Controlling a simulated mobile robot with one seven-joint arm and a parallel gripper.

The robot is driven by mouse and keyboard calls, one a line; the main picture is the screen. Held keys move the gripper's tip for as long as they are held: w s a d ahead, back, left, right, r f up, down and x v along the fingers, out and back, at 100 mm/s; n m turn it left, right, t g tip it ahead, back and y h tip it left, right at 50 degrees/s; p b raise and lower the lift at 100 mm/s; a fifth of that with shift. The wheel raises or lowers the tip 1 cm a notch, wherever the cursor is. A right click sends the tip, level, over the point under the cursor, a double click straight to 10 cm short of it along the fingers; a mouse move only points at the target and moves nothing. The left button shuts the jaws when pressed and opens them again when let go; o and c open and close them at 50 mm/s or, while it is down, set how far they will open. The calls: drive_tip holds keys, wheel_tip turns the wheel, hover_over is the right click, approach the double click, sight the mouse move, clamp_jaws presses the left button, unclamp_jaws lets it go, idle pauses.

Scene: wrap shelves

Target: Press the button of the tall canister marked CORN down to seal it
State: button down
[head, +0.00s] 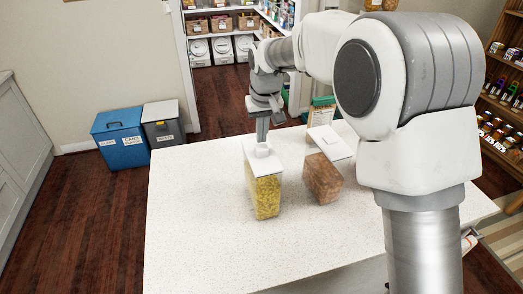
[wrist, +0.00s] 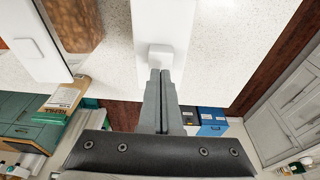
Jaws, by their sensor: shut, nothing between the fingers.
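A tall clear canister (head: 265,196) with yellow contents stands upright on the white counter, under a white lid (head: 250,156). No CORN marking is readable on it. Its raised white square button (head: 262,150) is at the middle of the lid, and it also shows in the wrist view (wrist: 160,56). My gripper (head: 262,141) points down with its fingers together and empty. Its fingertips (wrist: 160,72) are right at the button's edge; I cannot tell whether they touch it. How far the button is pressed is not clear.
The white counter (head: 200,230) is clear to the left and in front. Blue (head: 121,140) and grey bins stand on the floor.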

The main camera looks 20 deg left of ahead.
sight(262, 147)
drive_tip(key=shift+f, duration=0.2)
drive_tip(key=shift+f+b, duration=1.35)
drive_tip(key=shift+f, duration=0.5)
drive_tip(key=shift+r, duration=0.1)
drive_tip(key=shift+r+p, duration=2.8)
drive_tip(key=shift+r, duration=0.95)
